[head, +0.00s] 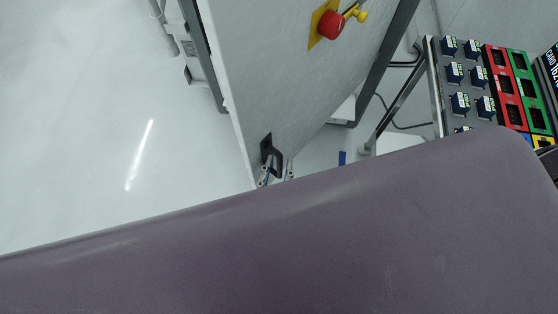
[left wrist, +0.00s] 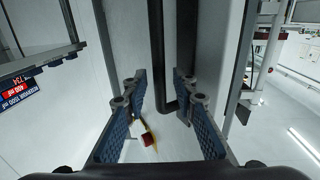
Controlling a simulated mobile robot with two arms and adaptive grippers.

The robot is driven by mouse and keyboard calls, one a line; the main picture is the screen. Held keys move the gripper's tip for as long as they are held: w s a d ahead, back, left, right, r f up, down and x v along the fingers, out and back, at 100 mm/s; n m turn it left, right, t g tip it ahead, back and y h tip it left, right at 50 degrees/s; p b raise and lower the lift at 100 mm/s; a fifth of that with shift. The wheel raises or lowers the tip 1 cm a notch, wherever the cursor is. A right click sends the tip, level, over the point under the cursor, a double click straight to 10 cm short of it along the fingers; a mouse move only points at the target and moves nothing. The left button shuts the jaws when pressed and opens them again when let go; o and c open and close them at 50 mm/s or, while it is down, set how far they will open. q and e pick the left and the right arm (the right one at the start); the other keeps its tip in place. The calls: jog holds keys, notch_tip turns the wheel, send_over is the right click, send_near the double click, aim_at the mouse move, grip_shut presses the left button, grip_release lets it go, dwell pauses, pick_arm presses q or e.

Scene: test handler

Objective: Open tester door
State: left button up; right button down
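The tester's pale grey panel (head: 290,90), which looks like its door, fills the upper middle of the head view. A black handle (head: 271,152) is at its lower end. My left gripper (head: 276,174) shows only in part beside the handle; the rest is hidden. In the left wrist view the two blue-padded fingers of my left gripper (left wrist: 160,88) are apart. The dark handle (left wrist: 158,50) runs down between or just beyond the fingertips; I cannot tell whether they touch it. My right gripper is in neither view.
A red stop button (head: 331,25) on a yellow plate sits on the panel; it also shows in the left wrist view (left wrist: 147,140). A rack of dark blue blocks with red and green trays (head: 507,87) stands at right. The pale floor (head: 90,110) at left is clear.

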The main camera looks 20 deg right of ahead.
pick_arm(q)
jog(key=v, duration=1)
jog(key=shift+s+a, duration=0.25)
jog(key=shift+s, duration=0.05)
jog(key=shift+f, duration=0.1)
jog(key=s+a+f+g+y, duration=0.15)
jog(key=a+f+g, duration=0.3)
jog(key=f, duration=0.95)
jog(key=s+a+f+g+y, duration=0.1)
jog(key=a+f+g+y, duration=0.3)
jog(key=f, duration=0.9)
jog(key=s+a+f+n+g+y, duration=0.1)
jog(key=s+a+f+g, duration=0.2)
jog(key=s+a+f, duration=0.3)
jog(key=s+a+f+n+g+y, duration=0.1)
jog(key=s+a+f+n+g, duration=0.1)
jog(key=s+a+f, duration=0.4)
jog(key=a+f+g, duration=0.1)
jog(key=a+f, duration=0.3)
jog(key=a, duration=0.1)
jog(key=shift+s+a+f+y, duration=0.15)
jog(key=shift+a+f+y, duration=0.05)
jog(key=shift+a+y, duration=0.2)
jog(key=shift+d+g, duration=0.1)
jog(key=shift+g, duration=0.15)
